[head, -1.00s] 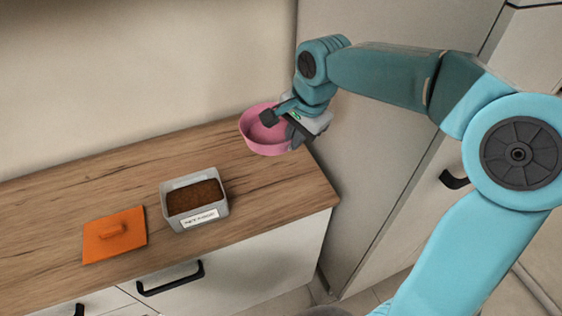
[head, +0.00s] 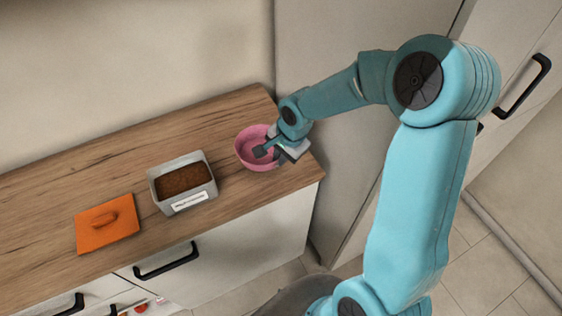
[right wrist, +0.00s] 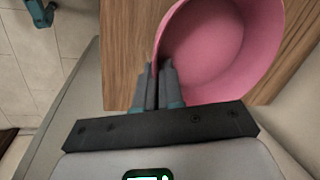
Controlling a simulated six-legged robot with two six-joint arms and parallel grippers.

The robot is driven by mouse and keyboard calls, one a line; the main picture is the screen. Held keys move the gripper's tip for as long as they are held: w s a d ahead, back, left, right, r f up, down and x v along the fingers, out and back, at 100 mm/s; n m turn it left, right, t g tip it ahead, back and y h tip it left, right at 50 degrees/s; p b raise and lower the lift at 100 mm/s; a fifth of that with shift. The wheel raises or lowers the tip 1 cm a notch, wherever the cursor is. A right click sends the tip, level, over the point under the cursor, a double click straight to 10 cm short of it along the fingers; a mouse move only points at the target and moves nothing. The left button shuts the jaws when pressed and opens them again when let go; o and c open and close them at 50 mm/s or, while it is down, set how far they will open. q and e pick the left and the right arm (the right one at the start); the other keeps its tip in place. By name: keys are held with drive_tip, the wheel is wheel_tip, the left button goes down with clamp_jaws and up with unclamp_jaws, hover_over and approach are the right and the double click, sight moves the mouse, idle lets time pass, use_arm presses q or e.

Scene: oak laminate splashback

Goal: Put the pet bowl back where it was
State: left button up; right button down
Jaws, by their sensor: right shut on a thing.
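The pink pet bowl (head: 243,150) is at the right end of the wooden counter in the head view, upright. I cannot tell whether its base touches the counter. My right gripper (head: 270,155) is at the bowl's right side, shut on its rim. In the right wrist view, the two fingers (right wrist: 158,85) pinch the wall of the pink bowl (right wrist: 225,50), whose empty inside shows.
A grey container of brown kibble (head: 183,182) with a label stands left of the bowl. An orange lid (head: 107,225) lies further left on the counter (head: 50,190). A tall cabinet (head: 340,160) stands beyond the counter's right end.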

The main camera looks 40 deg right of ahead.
sight(278, 170)
drive_tip(key=x, duration=0.3)
drive_tip(key=shift+s+d+f, duration=0.1)
drive_tip(key=shift+s+f, duration=0.1)
drive_tip(key=shift+s, duration=0.05)
drive_tip(key=shift+r, duration=0.1)
drive_tip(key=shift+s, duration=0.1)
drive_tip(key=shift+b, duration=0.3)
drive_tip(key=c, duration=1.3)
unclamp_jaws()
drive_tip(key=shift+o, duration=0.2)
